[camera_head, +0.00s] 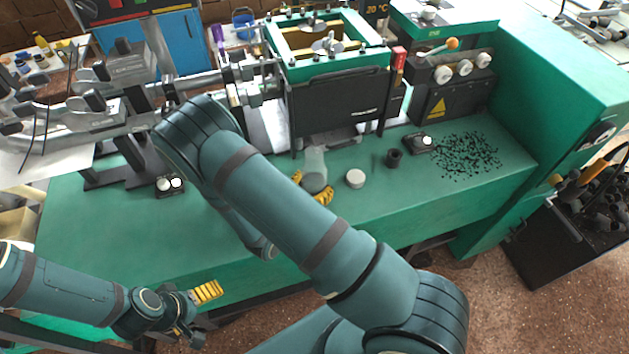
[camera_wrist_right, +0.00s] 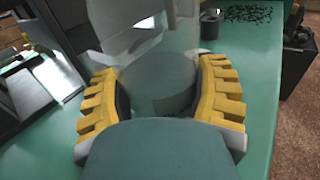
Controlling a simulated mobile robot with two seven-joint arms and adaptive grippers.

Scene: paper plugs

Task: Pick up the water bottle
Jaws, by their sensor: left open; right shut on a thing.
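The water bottle (camera_head: 315,160) is a clear, see-through body with a grey round part, above the green bench near its front edge. My right gripper (camera_head: 311,186) has its yellow fingers around it, and my right arm covers part of it. In the right wrist view the bottle (camera_wrist_right: 160,82) sits between the two yellow fingers of the right gripper (camera_wrist_right: 162,100), which is shut on it. I cannot tell whether its base touches the bench. My left gripper (camera_head: 201,312) is open and empty, low at the left in front of the bench.
Black bits (camera_head: 468,155) lie scattered farther right. A green-framed machine (camera_head: 335,100) stands behind the bottle. A two-button box (camera_head: 170,185) sits left on the bench (camera_head: 90,225).

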